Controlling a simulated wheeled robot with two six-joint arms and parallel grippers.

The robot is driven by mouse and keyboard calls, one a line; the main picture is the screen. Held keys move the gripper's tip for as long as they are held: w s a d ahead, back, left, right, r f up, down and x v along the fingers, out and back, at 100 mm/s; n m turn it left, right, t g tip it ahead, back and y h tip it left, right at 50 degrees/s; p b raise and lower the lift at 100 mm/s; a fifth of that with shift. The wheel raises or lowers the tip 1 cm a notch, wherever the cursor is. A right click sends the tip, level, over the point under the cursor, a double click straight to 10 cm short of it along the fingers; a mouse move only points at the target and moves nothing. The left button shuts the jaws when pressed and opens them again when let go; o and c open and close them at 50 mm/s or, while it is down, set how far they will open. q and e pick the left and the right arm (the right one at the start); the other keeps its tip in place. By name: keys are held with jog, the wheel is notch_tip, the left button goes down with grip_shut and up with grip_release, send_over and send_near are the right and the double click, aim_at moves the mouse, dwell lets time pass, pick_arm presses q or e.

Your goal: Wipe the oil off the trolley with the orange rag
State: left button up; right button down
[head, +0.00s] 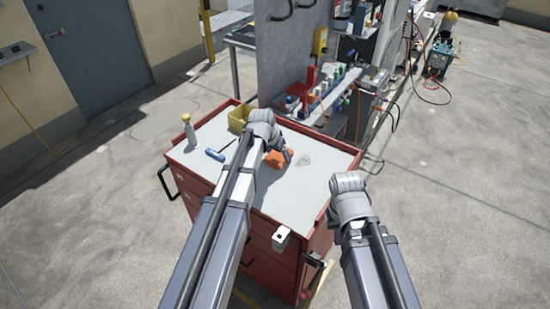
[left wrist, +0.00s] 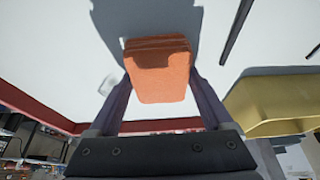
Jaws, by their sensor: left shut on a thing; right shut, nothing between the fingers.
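The trolley (head: 321,151) is a red cabinet with a pale grey top. The orange rag (head: 281,155) is on or just above that top; whether it touches is unclear. My left gripper (left wrist: 158,92) is shut on the orange rag (left wrist: 160,75), with one finger on each side of it. In the head view my left arm partly covers it. A faint greyish ring-shaped mark (head: 303,160), perhaps the oil, lies just right of the rag. My right arm is at the trolley's right side; its gripper fingers are hidden behind the arm.
On the trolley top are a spray bottle (head: 189,131), a blue-handled tool (head: 215,155) and a yellow bin (head: 238,119), also in the left wrist view (left wrist: 275,105). A grey upright panel (head: 290,60) and a cluttered bench stand behind. Open floor lies to the right.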

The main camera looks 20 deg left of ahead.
aim_at(292, 146)
pick_arm(q)
jog(key=shift+w+d, duration=0.2)
jog(key=shift+w, duration=0.5)
jog(key=shift+w+d, duration=0.25)
jog(key=shift+w, duration=0.4)
jog(key=shift+w+d, duration=0.2)
jog(key=shift+w, duration=0.5)
jog(key=shift+w, duration=0.1)
jog(key=shift+w+d+r, duration=0.1)
jog(key=shift+w+d, duration=0.25)
jog(key=shift+w, duration=0.5)
jog(key=shift+w+d, duration=0.3)
jog(key=shift+w, duration=0.5)
jog(key=shift+r+p, duration=0.1)
jog(key=shift+p, duration=0.2)
notch_tip(292, 146, up, 6)
jog(key=p, duration=0.6)
notch_tip(292, 146, up, 3)
jog(key=p, duration=0.2)
jog(key=shift+p, duration=0.4)
